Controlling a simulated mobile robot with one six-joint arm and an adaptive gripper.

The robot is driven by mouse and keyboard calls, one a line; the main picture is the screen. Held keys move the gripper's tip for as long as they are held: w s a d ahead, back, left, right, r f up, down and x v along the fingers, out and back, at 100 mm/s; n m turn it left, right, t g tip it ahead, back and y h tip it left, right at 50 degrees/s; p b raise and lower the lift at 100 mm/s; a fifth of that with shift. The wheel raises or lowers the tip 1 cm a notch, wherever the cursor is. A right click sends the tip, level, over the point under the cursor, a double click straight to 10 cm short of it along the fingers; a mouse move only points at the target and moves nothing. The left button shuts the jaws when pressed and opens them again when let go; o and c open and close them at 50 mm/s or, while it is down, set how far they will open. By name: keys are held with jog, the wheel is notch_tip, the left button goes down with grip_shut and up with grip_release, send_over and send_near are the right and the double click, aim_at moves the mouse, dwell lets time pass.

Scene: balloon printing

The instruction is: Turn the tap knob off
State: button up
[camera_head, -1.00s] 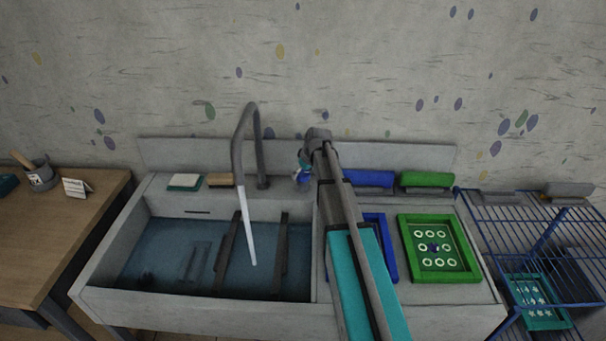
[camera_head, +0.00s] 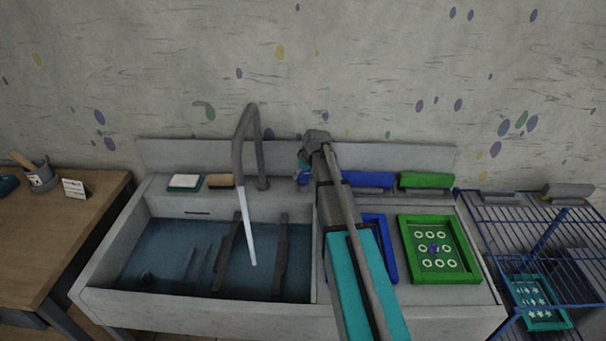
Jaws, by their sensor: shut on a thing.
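The grey tap (camera_head: 243,143) stands at the back of the sink, its bent spout over the basin. A pale stream of water (camera_head: 247,228) runs from the spout into the basin. My gripper (camera_head: 303,176) is at the sink's back ledge, just right of the tap's base. It is shut on a small blue thing, apparently the tap knob (camera_head: 303,180), which is mostly hidden by the gripper. My arm hides part of the ledge and the sink's right side.
The sink basin (camera_head: 160,265) holds bluish water and dark bars. A green frame (camera_head: 470,274) and a blue frame (camera_head: 390,268) lie on the right drainboard. Blue (camera_head: 368,179) and green (camera_head: 425,180) squeegees, a soap dish (camera_head: 184,182) and a brush (camera_head: 220,181) line the back ledge.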

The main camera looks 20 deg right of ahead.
jog(key=m, duration=0.2)
jog(key=m+h, duration=0.1)
jog(key=m, duration=0.1)
jog(key=shift+m+h, duration=0.3)
jog(key=m+h, duration=0.1)
jog(key=m, duration=0.3)
jog(key=shift+h, duration=0.4)
jog(key=m+g+h, duration=0.1)
jog(key=m, duration=0.3)
jog(key=shift+m, duration=0.4)
jog(key=shift+m+g+h, duration=0.4)
jog(key=shift+m+g, duration=0.4)
jog(key=shift+m, duration=1)
jog(key=o, duration=1)
jog(key=shift+n, duration=0.3)
